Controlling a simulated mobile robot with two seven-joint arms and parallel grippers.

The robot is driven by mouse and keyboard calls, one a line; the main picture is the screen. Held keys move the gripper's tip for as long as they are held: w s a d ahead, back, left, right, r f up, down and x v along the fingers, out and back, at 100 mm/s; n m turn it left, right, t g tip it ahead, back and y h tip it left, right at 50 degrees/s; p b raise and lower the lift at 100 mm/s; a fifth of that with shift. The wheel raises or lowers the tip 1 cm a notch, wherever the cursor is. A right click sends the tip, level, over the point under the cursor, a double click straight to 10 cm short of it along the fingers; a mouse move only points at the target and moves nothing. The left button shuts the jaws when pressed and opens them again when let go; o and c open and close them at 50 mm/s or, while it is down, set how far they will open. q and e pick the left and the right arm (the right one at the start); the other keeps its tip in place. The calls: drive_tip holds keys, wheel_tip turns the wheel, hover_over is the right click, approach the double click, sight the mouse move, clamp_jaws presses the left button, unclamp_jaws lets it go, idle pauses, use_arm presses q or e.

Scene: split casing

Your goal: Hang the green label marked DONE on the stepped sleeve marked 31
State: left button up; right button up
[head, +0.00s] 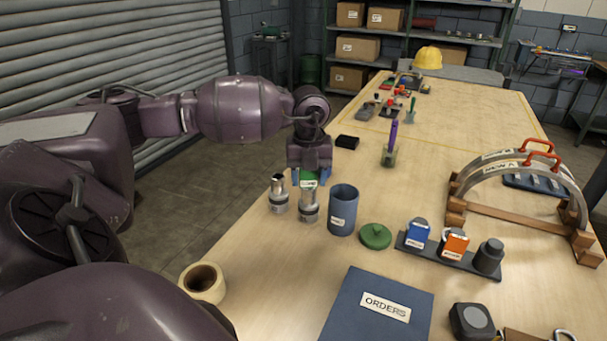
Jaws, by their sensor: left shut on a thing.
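Two grey metal stepped sleeves stand upright side by side near the table's left edge, a left sleeve (278,198) and a right sleeve (309,207). Each bears a small white tag too small to read, so I cannot tell which is marked 31. My left gripper (310,179) points down just behind and above the right sleeve, its blue fingertips shut on a green label (309,176). The label is partly hidden by the gripper, and its wording is not legible. I cannot tell whether it touches the right sleeve. My right gripper is not in view.
A dark rack (450,259) holds blue, orange and black items. An ORDERS folder (355,307) lies in front. A tan roll (203,281) is at the left edge.

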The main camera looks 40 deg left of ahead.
sight(310, 187)
use_arm(q)
drive_tip(key=shift+w+a, duration=0.1)
drive_tip(key=shift+w, duration=0.2)
drive_tip(key=shift+d+f+n, duration=0.1)
drive_tip(key=shift+d+n, duration=0.15)
drive_tip(key=shift+n, duration=0.05)
drive_tip(key=shift+a+f+b, duration=0.1)
drive_tip(key=shift+f+b, duration=1)
drive_tip(key=shift+f, duration=0.75)
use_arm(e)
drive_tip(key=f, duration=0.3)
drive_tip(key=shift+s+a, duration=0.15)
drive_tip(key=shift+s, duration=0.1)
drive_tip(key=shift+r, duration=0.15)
use_arm(q)
drive_tip(key=shift+f+b, duration=0.95)
drive_tip(key=shift+f, duration=1.45)
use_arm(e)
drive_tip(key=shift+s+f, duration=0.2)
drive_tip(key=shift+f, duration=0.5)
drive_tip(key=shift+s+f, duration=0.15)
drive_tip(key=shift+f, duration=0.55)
